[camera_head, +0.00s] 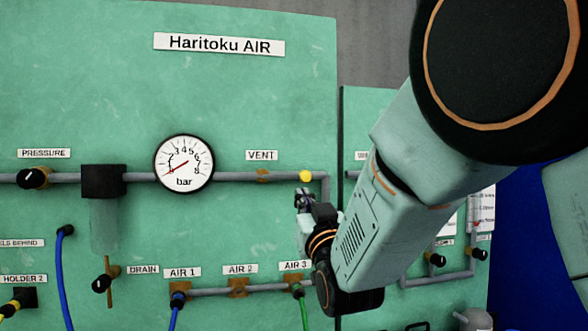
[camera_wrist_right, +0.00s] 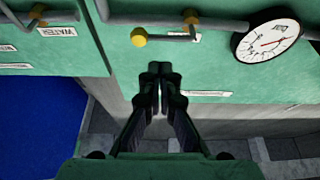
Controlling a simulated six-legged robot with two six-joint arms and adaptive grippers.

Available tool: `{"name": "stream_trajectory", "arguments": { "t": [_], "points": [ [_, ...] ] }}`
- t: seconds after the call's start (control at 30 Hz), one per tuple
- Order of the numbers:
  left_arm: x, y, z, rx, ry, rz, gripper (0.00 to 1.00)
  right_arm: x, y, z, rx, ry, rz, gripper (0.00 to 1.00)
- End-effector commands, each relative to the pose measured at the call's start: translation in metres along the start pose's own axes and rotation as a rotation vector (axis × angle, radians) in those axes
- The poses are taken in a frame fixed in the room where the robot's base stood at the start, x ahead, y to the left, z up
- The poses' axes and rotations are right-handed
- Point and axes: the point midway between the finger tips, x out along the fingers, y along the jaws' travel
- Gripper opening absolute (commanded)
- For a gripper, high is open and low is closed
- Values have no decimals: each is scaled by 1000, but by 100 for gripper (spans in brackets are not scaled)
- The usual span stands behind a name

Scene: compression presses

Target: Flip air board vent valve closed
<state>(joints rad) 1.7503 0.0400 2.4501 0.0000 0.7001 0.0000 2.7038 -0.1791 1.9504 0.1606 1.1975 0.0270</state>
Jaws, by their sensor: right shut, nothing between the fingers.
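The vent valve (camera_head: 262,175) is a brown fitting on the grey pipe, under the VENT label (camera_head: 261,155) in the head view. Its yellow round knob (camera_head: 305,176) is to the right of the fitting, level with the pipe. In the wrist view, turned upside down, the yellow knob (camera_wrist_right: 139,36) and the fitting (camera_wrist_right: 190,17) show near the top. My right gripper (camera_head: 303,196) is just below the knob in the head view. Its fingertips (camera_wrist_right: 159,68) are together and empty, seemingly apart from the knob. My left gripper is not in view.
A pressure gauge (camera_head: 184,164) sits left of the valve on the green board (camera_head: 100,70). A pipe bend lies just right of the knob. Below are AIR outlets with hoses (camera_head: 303,315). A second green board (camera_head: 372,105) stands to the right.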

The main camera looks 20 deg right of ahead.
Motion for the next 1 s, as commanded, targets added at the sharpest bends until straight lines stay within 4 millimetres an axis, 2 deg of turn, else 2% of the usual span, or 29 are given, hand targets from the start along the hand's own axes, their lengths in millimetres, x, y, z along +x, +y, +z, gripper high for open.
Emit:
{"name": "stream_trajectory", "arguments": {
  "t": [0.1,0.17,0.63,0.77,1.0],
  "points": [
    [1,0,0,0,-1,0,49,8,0,-26,18,109,12,0],
    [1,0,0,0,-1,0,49,8,1,-31,21,133,15,0],
    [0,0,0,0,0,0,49,10,2,-34,24,148,15,0],
    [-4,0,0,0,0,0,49,22,2,-37,24,149,16,0],
    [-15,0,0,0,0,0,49,60,3,-43,24,149,15,0]
  ]
}}
